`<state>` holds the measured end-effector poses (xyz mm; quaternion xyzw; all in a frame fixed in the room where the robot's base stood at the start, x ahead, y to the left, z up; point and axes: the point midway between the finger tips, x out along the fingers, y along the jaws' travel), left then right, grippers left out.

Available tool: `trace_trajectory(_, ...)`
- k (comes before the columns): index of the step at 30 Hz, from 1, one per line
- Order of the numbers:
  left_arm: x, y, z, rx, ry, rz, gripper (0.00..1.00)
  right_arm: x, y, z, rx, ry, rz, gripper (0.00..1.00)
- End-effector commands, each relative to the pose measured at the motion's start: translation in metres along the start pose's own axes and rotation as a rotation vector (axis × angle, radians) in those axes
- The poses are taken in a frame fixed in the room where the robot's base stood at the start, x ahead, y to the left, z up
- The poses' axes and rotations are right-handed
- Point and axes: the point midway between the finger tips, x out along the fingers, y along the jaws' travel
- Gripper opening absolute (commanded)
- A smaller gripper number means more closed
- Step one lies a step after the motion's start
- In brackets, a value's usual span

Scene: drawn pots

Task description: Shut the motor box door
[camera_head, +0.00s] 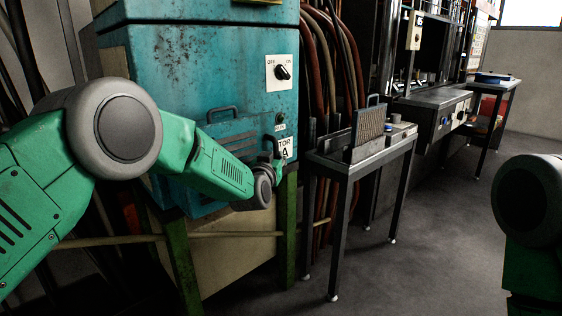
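The motor box (190,60) is a worn teal cabinet on green legs, left of centre. A slatted teal panel with a bar handle on top (222,112), which looks like its door, is low on the front. My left arm covers part of the panel, so I cannot tell how far it stands open. My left gripper (272,160) is at the panel's lower right, by the partly hidden "MOTOR A" label (285,148). Its fingers are small and dark; contact and opening are unclear. Only a part of my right arm shows at the right edge; its gripper is out of view.
An OFF/ON switch (281,73) is on the box front. A narrow metal table (375,158) to the right holds an upright finned panel with a handle (367,128). Red hoses (330,50) hang behind. The floor (430,230) at the right is clear.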

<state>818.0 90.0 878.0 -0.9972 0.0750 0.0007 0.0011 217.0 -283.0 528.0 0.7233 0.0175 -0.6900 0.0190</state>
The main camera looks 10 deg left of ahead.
Motion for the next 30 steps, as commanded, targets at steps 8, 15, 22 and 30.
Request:
trace_trajectory(8,0.0003,-0.0048,0.0006,0.000,0.000,-0.010,0.00,0.0000,0.0000,-0.0001,0.000,0.000,0.000,0.23)
trace_trajectory(15,0.0002,-0.0045,0.0010,-0.001,-0.001,-0.009,0.34,0.0000,0.0000,-0.0001,0.000,0.000,0.000,0.23)
trace_trajectory(22,0.0011,-0.0013,0.0013,0.001,-0.002,-0.007,0.34,0.0000,0.0000,-0.0002,0.000,0.000,0.000,0.23)
trace_trajectory(30,0.0006,-0.0004,0.0010,0.001,-0.002,-0.005,0.34,-0.0001,0.0000,0.0001,0.000,0.001,0.000,0.23)
